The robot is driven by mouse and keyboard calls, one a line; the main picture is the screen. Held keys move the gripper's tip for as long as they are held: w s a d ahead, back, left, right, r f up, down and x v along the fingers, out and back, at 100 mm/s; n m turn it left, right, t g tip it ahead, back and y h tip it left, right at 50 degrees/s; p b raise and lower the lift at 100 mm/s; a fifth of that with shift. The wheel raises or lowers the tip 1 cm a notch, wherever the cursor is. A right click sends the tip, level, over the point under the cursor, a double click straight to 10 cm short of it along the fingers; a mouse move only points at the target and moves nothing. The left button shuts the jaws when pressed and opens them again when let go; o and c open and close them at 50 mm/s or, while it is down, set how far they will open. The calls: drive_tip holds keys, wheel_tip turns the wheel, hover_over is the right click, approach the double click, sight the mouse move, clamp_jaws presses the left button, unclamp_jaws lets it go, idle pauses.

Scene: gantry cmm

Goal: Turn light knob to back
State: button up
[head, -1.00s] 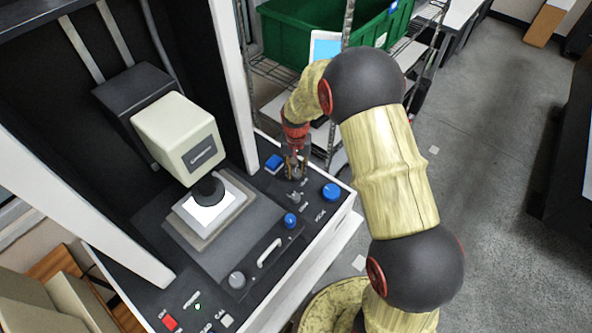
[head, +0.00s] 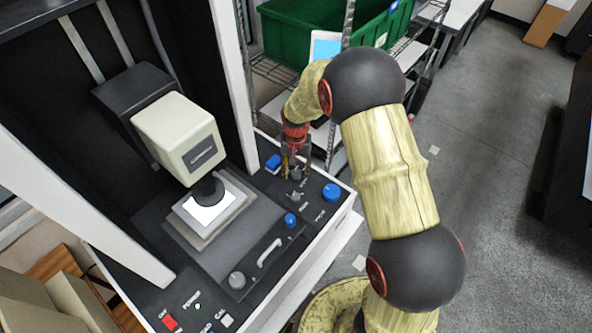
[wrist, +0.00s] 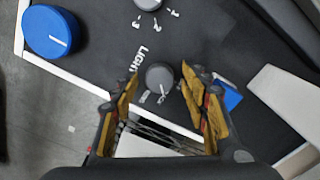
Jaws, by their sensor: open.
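The light knob (wrist: 160,77) is a small round grey knob on the black panel, beside the white "LIGHT" lettering (wrist: 139,59). A white mark shows at its lower edge, near small labels. I cannot tell for sure which label it points to. My gripper (wrist: 163,92) is open, with one finger on each side of the knob and a visible gap to both. In the head view my gripper (head: 296,168) points down over the knob (head: 296,174), at the panel's back right. The fingers partly hide the knob there.
A blue button (head: 273,163) sits close to the left of my gripper. Another grey knob (head: 295,196) and a large blue knob (head: 331,192) are nearer the front. The white frame post (head: 233,85) stands at left; a wire shelf with a green bin (head: 320,35) is behind.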

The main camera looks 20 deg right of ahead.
sight(296, 173)
wheel_tip(296, 173, up, 12)
idle(0.7)
idle(0.5)
drive_tip(key=s+r+n+t+b, duration=0.2)
drive_tip(key=s+r+b, duration=0.2)
drive_tip(key=s, duration=1)
drive_tip(key=s+r+n+t+b, duration=0.2)
drive_tip(key=s+r+b, duration=0.3)
drive_tip(key=s, duration=1)
wheel_tip(296, 173, up, 4)
drive_tip(key=shift+f+n+t, duration=0.15)
drive_tip(key=shift+n+t, duration=0.15)
drive_tip(key=shift+t, duration=0.5)
drive_tip(key=shift+w, duration=0.1)
drive_tip(key=shift+c, duration=0.2)
